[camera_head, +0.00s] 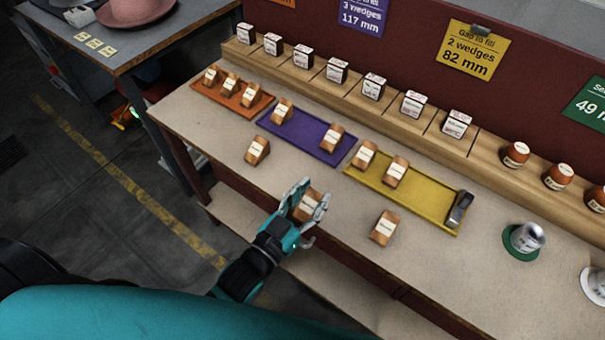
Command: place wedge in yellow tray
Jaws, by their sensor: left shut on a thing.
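The yellow tray (415,207) lies on the bench at centre right. Two wooden wedges, one here (365,154) and one here (397,171), stand at its left end, and a dark metal tool (460,208) sits at its right end. My left gripper (308,200) is shut on a wooden wedge (306,207) with a white label, near the bench's front edge, left of and in front of the yellow tray. Its fingers partly cover the wedge. I cannot tell whether the wedge touches the bench. My right gripper is not in view.
Loose wedges lie on the bench at left (257,150) and right (384,227). A purple tray (300,138) and an orange tray (232,98) hold more wedges. A metal can on a green disc (524,240) stands at right. Boxes line the rear ledge.

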